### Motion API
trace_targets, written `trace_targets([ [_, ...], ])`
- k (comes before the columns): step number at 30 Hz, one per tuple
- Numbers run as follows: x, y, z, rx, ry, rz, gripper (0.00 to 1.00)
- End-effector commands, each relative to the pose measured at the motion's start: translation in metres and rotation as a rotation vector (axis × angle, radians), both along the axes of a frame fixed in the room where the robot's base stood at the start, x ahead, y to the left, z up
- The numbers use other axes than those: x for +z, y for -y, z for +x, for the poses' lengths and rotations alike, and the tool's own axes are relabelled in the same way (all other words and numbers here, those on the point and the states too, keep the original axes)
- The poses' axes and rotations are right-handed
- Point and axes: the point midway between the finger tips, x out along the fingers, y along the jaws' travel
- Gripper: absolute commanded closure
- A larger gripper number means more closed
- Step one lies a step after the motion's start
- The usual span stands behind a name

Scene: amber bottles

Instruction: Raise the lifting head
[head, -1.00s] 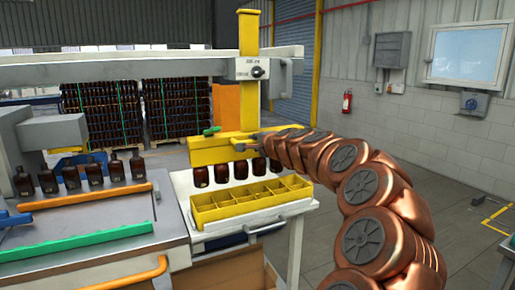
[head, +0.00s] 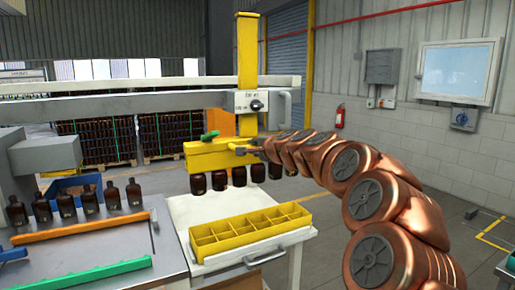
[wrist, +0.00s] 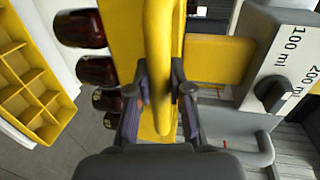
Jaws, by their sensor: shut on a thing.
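The yellow lifting head (head: 207,156) hangs on a yellow vertical post (head: 248,50) under the beam. Several amber bottles (head: 219,180) hang in a row beneath it, clear above the yellow divided tray (head: 240,250). My gripper (wrist: 159,88) is shut on the head's yellow handle (wrist: 158,40), with one finger on each side of it. In the head view, my copper arm reaches in from the right and hides the right end of the lifting head. The wrist view also shows the hanging bottles (wrist: 95,70) and the tray's edge (wrist: 62,88).
A grey beam (head: 130,103) with a volume dial (head: 256,104) crosses just above the head. The tray stands on a white table (head: 190,208). At left, more bottles (head: 88,197) stand behind an orange rail (head: 80,226) and a green rail (head: 85,277).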

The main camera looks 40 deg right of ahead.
Motion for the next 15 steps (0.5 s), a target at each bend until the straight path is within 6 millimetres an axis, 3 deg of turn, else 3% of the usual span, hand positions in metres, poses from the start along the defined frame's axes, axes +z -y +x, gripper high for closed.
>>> trace_targets([
  [2, 0.009, 0.0011, -0.0013, -0.006, 0.012, -0.004, 1.0],
  [3, 0.0094, 0.0013, -0.0015, -0.006, 0.012, -0.004, 0.78],
  [9, 0.0079, 0.0019, -0.0017, -0.006, 0.01, -0.004, 0.57],
  [15, 0.0054, 0.0018, -0.0014, -0.005, 0.008, -0.002, 0.55],
])
